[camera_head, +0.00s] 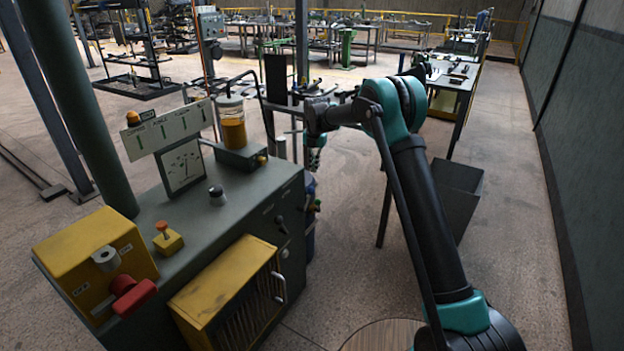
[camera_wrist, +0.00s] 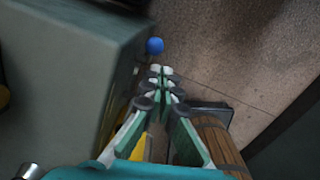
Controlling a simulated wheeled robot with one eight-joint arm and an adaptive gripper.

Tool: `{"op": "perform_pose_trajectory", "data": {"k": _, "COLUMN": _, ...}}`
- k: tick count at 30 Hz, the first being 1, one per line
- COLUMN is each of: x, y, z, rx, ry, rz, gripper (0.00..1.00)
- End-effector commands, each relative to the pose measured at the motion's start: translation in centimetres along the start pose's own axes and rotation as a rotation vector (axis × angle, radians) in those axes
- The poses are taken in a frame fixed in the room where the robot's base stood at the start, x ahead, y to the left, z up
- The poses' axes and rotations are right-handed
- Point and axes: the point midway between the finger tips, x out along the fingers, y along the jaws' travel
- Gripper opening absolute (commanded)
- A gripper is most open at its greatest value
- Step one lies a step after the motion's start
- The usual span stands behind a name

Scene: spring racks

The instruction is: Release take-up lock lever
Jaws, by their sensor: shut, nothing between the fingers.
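My gripper (camera_wrist: 161,72) points down beside the grey-green machine cabinet; its green fingers are together with nothing between them. In the head view my gripper (camera_head: 314,152) hangs at the cabinet's right end, partly hidden by my wrist. I cannot tell for sure which part is the take-up lock lever; the blue knob may be its end, and its shaft is not clear.
The cabinet (camera_head: 230,195) carries a gauge (camera_head: 182,166), a yellow box with a red handle (camera_head: 134,296) and a yellow grille (camera_head: 225,290). A dark bin (camera_head: 456,190) stands right of my arm. A slatted wooden thing (camera_wrist: 215,140) is below my gripper. Floor is clear toward the right wall.

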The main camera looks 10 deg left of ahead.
Motion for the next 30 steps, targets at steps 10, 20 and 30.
{"op": "perform_pose_trajectory", "data": {"k": 10, "x": -2.2, "y": -0.2, "z": 1.1, "rx": 0.000, "ry": 0.000, "rz": 0.000, "gripper": 0.00}}
{"op": "perform_pose_trajectory", "data": {"k": 20, "x": -2.4, "y": -0.5, "z": 1.1, "rx": 0.015, "ry": -0.001, "rz": 0.001, "gripper": 0.00}}
{"op": "perform_pose_trajectory", "data": {"k": 30, "x": -6.7, "y": -10.3, "z": -1.1, "rx": 0.533, "ry": -0.041, "rz": 0.037, "gripper": 0.00}}
